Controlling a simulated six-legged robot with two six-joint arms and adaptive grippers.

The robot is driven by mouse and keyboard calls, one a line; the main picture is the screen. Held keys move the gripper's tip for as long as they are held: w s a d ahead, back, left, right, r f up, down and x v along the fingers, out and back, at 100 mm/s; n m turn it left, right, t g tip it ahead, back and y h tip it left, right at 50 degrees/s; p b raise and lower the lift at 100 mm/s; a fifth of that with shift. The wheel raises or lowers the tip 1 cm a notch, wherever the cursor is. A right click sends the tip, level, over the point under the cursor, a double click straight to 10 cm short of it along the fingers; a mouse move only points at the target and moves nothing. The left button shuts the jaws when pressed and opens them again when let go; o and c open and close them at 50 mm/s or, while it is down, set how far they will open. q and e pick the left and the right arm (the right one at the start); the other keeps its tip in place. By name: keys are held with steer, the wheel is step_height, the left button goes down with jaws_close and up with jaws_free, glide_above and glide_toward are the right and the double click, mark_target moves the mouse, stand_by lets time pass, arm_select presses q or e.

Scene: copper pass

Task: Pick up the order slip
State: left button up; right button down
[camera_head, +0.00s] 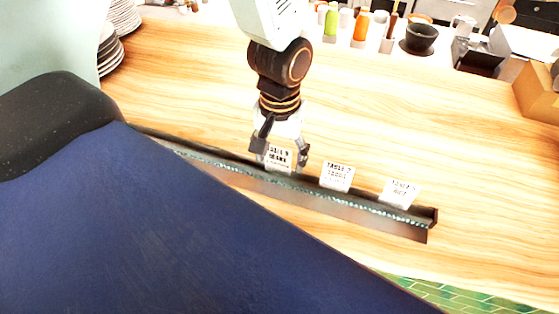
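Three white order slips with dark print stand upright in a long dark rail on the wooden counter. The left slip (279,158) is between the fingers of my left gripper (280,157). The middle slip (337,176) and the right slip (400,193) stand free, to the right of the gripper. My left gripper points down at the rail (355,212) with its fingers apart, one on each side of the left slip. I cannot tell whether a finger touches it. My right gripper is not in view.
Stacked plates (118,30) stand at the far left. Bottles, among them an orange one (361,25), and a dark bowl (420,37) stand along the back. A cardboard-coloured box (537,95) is at the right. The wooden counter (420,125) behind the rail is clear.

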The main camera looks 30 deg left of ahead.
arm_select(q)
steer(key=shift+s+a, duration=0.25)
steer(key=c, duration=0.4)
steer(key=shift+o, duration=0.2)
steer(key=shift+w, duration=0.1)
